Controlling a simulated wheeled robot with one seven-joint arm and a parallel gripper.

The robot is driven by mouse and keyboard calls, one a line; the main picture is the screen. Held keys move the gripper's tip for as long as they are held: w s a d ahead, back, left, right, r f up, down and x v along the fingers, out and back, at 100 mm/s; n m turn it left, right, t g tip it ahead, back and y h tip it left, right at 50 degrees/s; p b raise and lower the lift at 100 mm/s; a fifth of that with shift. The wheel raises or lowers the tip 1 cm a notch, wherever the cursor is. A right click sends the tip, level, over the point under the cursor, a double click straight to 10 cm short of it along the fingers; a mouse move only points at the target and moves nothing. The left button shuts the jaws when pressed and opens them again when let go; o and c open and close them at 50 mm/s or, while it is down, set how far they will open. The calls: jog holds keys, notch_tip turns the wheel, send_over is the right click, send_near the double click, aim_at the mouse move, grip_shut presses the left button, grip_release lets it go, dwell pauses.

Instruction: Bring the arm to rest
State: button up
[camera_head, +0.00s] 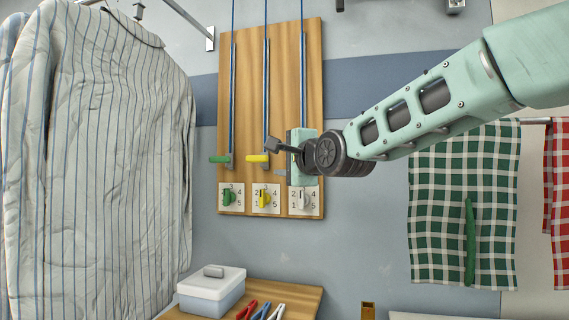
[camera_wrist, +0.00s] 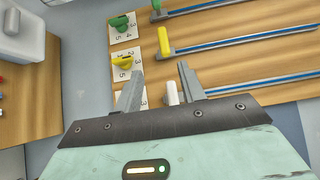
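My gripper (camera_wrist: 160,70) is open in the wrist view, with its two grey fingers apart. A white handle (camera_wrist: 171,93) shows between the fingers; I cannot tell whether either finger touches it. In the head view my gripper's pale green body (camera_head: 304,160) is in front of the right part of the wooden board (camera_head: 282,100), hiding that handle. My arm (camera_head: 410,120) reaches in from the upper right, stretched out toward the board.
The board carries a green handle (camera_head: 220,159), a yellow handle (camera_head: 257,158), blue vertical rails and numbered dials. A striped garment (camera_head: 95,160) hangs left, checked cloths (camera_head: 465,200) right. A lidded box (camera_head: 211,291) and tools stand on a wooden surface below.

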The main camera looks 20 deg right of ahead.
jog(key=shift+s+d, duration=0.1)
jog(key=shift+s, duration=0.3)
jog(key=shift+f, duration=0.1)
jog(key=s+a+f+n+g+y, duration=0.1)
jog(key=s+a+f+n+g, duration=0.5)
jog(key=f, duration=0.6)
jog(key=s+a+f+n+g, duration=0.3)
jog(key=s+a+f+n, duration=0.25)
jog(key=s+f, duration=0.4)
jog(key=s+d+f+n+g+h, duration=0.1)
jog(key=s+f+n+g, duration=0.3)
jog(key=s+f+n, duration=0.5)
jog(key=s+d+f+n+g+h, duration=0.2)
jog(key=s+f+n+g, duration=0.15)
jog(key=s+f, duration=0.6)
jog(key=s+r+p, duration=0.2)
jog(key=r+p, duration=1)
jog(key=r, duration=0.1)
jog(key=s+r+g+p, duration=0.1)
jog(key=r+p, duration=1)
jog(key=r, duration=0.2)
jog(key=shift+s+p, duration=0.4)
